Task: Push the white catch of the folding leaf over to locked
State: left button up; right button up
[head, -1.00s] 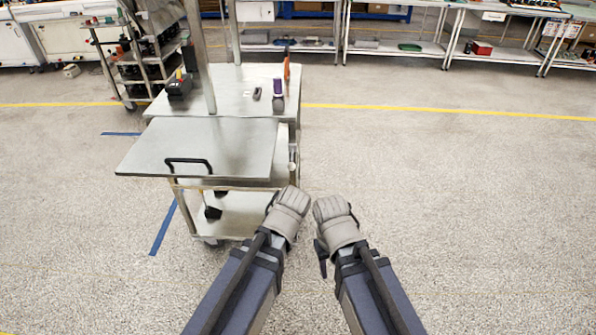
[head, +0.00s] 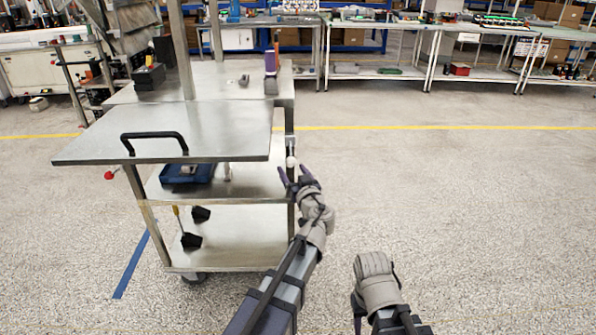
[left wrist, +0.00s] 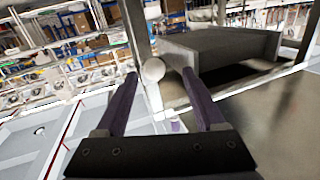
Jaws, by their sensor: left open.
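The folding leaf (head: 215,128) is a flat grey metal panel, raised level at the near side of the cart. The white catch (head: 291,161) is a small round knob at the leaf's right, by the cart's corner post. My left gripper (head: 294,176) is open just below and in front of the catch. In the left wrist view the catch (left wrist: 153,69) shows between the two purple fingertips (left wrist: 159,76), with nothing gripped; contact cannot be told. My right arm's wrist (head: 375,282) is low at the right, away from the cart; its fingers are hidden.
The leaf carries a black handle (head: 154,137). The cart's middle shelf (head: 255,182) holds a blue tray (head: 188,178). A black box (head: 148,77) and a purple-topped item (head: 270,70) stand on the cart top. Floor to the right is clear.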

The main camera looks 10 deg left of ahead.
aim_at(290, 153)
pick_arm(q)
jog(key=shift+w+d, duration=0.25)
jog(key=shift+w, duration=0.15)
jog(key=x, duration=0.7)
jog(key=shift+w+a, duration=0.2)
jog(key=shift+w, duration=0.15)
grip_shut()
dwell(1.1)
